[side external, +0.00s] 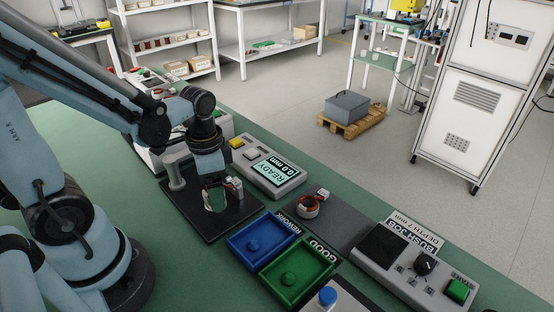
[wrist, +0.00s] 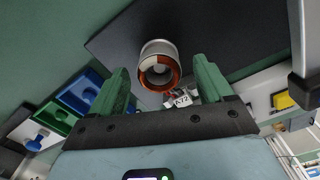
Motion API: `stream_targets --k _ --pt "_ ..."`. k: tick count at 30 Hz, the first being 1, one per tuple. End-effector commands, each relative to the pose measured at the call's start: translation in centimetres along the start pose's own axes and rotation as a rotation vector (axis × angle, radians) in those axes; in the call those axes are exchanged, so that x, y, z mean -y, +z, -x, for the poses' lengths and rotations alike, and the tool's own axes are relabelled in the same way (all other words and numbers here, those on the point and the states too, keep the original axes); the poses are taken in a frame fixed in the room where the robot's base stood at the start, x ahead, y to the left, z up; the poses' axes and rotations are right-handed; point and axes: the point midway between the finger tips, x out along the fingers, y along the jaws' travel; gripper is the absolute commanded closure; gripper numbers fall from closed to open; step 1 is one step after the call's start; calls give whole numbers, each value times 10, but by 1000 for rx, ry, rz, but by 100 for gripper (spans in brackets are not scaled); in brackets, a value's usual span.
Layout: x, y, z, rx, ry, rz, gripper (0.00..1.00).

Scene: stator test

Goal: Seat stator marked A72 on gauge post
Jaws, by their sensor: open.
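My gripper (side external: 215,203) is open and low over a dark base plate (side external: 195,213), pointing down. In the wrist view its green fingers (wrist: 160,85) stand apart on either side of a stator (wrist: 158,66), a grey ring with copper windings. A white tag reading A72 (wrist: 181,100) is beside that stator, toward the gripper. In the side view the fingers mostly hide this stator, though a white piece (side external: 236,186) shows beside them. A grey upright stand (side external: 175,172) is on the plate at left. I cannot tell whether a post is inside the stator.
Another copper-wound stator (side external: 308,207) sits on a grey mat (side external: 340,224). A blue tray (side external: 243,252) and a green tray (side external: 318,267) lie in front. A display unit reading READY 0.0 mm (side external: 268,170) stands behind the plate. A bush job box (side external: 415,262) is at right.

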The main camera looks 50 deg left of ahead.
Motion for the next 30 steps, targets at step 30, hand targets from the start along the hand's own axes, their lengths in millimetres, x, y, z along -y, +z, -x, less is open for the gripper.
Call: stream_targets --k 30 --pt "0 0 109 0 0 0 20"
